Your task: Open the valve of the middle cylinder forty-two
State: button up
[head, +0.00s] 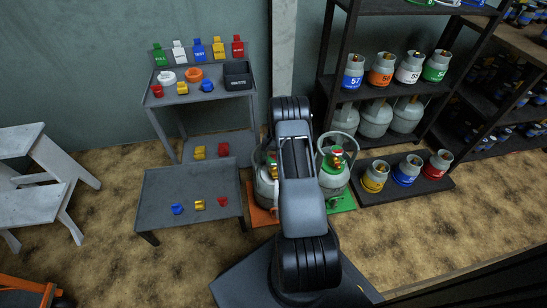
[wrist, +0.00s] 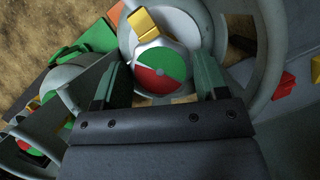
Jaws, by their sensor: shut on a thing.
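In the wrist view my gripper (wrist: 158,68) has one finger on each side of a round valve knob (wrist: 162,70) with green, red and white sectors on its top. It is shut on this knob. The knob sits inside the grey collar of a cylinder (wrist: 213,25), with a yellow fitting (wrist: 142,21) beside it. No number on this cylinder is readable. In the head view my arm hides the middle cylinder and my gripper. A grey cylinder (head: 265,185) shows to the left of my arm and another (head: 334,174) to the right.
In the wrist view a neighbouring cylinder with a red and green knob (wrist: 35,135) stands close on the left. In the head view a shelf rack (head: 325,75) with cylinders stands at the right, a grey trolley (head: 160,103) and low table (head: 155,213) at the left.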

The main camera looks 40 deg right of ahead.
jog(key=n+h, duration=0.1)
jog(key=n, duration=0.1)
jog(key=n+g, duration=0.1)
jog(key=n, duration=0.2)
jog(key=shift+w+a+n+h, duration=0.1)
jog(key=shift+n+h, duration=0.2)
jog(key=shift+h, duration=0.1)
jog(key=shift+a+n+h+p, duration=0.1)
jog(key=shift+n+h+p, duration=0.65)
jog(key=shift+n, duration=1.55)
jog(key=shift+h, duration=0.25)
jog(key=o, duration=0.9)
jog(key=shift+g, duration=0.3)
jog(key=p+v, duration=0.3)
jog(key=v, duration=1)
jog(key=shift+w+r+p, duration=0.1)
jog(key=shift+r+p, duration=0.25)
